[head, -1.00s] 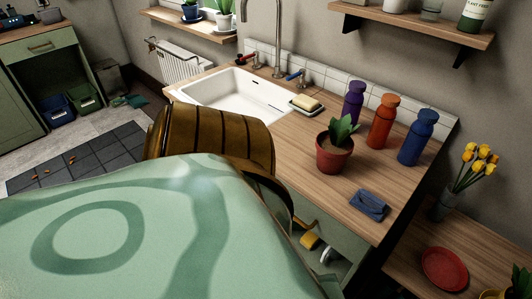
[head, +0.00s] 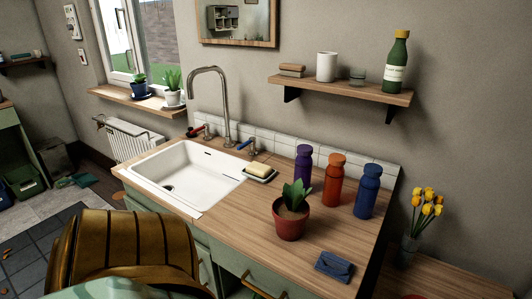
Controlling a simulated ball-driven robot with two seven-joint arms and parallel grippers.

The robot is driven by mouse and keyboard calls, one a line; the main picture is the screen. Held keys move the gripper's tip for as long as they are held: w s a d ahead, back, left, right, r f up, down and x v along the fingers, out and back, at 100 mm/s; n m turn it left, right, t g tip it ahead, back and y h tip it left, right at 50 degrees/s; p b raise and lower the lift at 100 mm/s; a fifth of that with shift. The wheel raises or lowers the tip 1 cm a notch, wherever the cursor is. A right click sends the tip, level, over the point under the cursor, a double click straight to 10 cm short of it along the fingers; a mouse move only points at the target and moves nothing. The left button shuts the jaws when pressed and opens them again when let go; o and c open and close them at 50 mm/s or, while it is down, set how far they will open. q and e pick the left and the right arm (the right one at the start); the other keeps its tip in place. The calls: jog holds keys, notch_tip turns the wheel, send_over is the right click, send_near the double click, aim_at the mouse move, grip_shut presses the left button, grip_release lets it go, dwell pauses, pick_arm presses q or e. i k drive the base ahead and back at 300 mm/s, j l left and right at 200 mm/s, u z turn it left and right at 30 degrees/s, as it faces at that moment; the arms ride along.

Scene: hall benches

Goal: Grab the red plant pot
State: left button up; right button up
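The red plant pot (head: 290,222) stands upright on the wooden counter (head: 240,232), right of the sink. It holds dark soil and a green leafy plant (head: 296,195). A brown and gold ribbed part, which looks like part of my own arm, fills the lower left of the head view, apart from the pot. Neither gripper's fingers show in the head view.
Purple (head: 303,166), orange (head: 333,180) and blue (head: 367,191) bottles stand behind and right of the pot. A folded blue cloth (head: 334,266) lies in front. A soap dish (head: 260,173) and the white sink (head: 186,179) are to its left. Yellow tulips (head: 426,212) stand at right.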

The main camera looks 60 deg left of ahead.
aim_at(290, 211)
jog(key=u, duration=1.7)
